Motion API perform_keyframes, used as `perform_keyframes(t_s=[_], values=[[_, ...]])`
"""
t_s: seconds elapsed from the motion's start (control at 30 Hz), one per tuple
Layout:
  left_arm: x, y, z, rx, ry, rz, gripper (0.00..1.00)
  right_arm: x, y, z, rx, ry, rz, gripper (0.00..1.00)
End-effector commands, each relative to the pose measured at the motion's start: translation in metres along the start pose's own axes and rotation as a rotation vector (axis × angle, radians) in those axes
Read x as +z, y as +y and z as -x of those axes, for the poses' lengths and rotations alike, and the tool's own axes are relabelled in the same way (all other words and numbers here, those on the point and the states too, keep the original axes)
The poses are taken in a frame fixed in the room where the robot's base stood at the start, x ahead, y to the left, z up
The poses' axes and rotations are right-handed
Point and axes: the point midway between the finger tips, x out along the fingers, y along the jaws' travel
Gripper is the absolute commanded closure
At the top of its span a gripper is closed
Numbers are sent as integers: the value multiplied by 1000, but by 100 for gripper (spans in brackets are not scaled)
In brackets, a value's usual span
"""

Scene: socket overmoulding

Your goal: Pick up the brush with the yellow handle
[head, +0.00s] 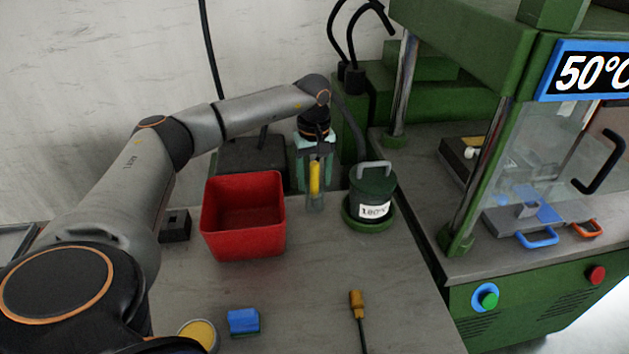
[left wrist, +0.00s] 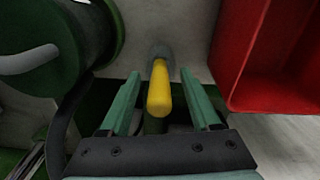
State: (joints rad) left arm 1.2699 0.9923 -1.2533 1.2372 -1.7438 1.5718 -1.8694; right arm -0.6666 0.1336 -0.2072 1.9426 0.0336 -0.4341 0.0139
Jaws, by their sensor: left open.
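In the left wrist view the yellow handle (left wrist: 159,88) lies between my fingers, with a visible gap on each side. My left gripper (head: 314,184) points down over the brush, its teal fingers open and on either side of the handle; it also shows in the left wrist view (left wrist: 158,76). The brush's lower end is hard to make out. My right gripper is not in view.
A red bin (head: 243,244) stands left of the brush and a green lidded pot (head: 372,186) right of it. A tool with an orange-yellow handle (head: 357,302), a blue block (head: 243,319) and a yellow-topped round container (head: 197,334) lie nearer. The green press stands at right.

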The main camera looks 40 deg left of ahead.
Motion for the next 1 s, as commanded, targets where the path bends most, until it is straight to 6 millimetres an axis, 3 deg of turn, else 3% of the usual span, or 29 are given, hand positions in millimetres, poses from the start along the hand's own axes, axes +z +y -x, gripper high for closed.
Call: perform_keyframes(t_s=[0.13,0.67,1.0], values=[[0,0,0,-1,0,0,39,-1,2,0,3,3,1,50],[0,0,0,-1,0,0,98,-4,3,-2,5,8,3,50],[0,0,1,0,0,0,100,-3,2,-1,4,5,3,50]])
